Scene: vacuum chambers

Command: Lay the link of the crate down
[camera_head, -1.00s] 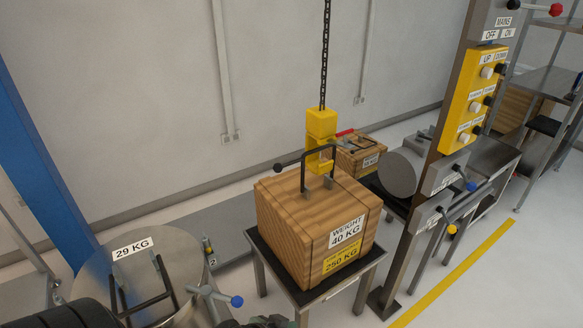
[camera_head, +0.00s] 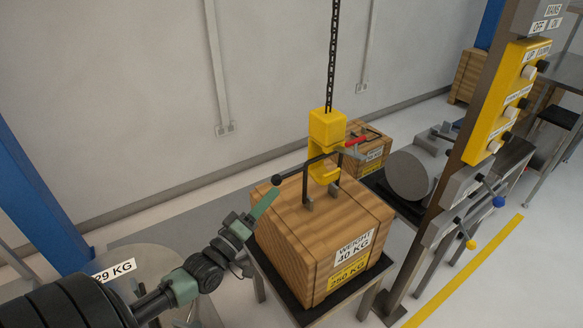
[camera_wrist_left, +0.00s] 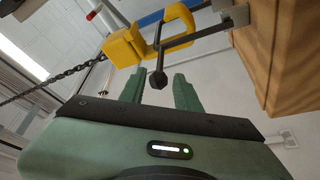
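The wooden crate (camera_head: 293,233), labelled WEIGHT 40 KG, sits on a small black-topped stand. Its dark link (camera_head: 309,184) stands upright on the lid, with a lever ending in a black ball knob (camera_head: 276,180) out to the left. A yellow hook (camera_head: 326,160) on a chain hangs at the link's top bar, which appears to pass through the hook's opening in the left wrist view (camera_wrist_left: 181,24). My left gripper (camera_head: 264,204) is just below the knob. In the left wrist view its green fingers (camera_wrist_left: 163,90) are apart, with the knob (camera_wrist_left: 158,79) between or just beyond their tips. My right gripper is out of view.
A 29 KG weight (camera_head: 113,270) stands at lower left, partly behind my arm. A smaller crate (camera_head: 368,150) and a grey cylinder (camera_head: 408,175) are behind and right. A post with a yellow control panel (camera_head: 505,100) and levers stands at the right.

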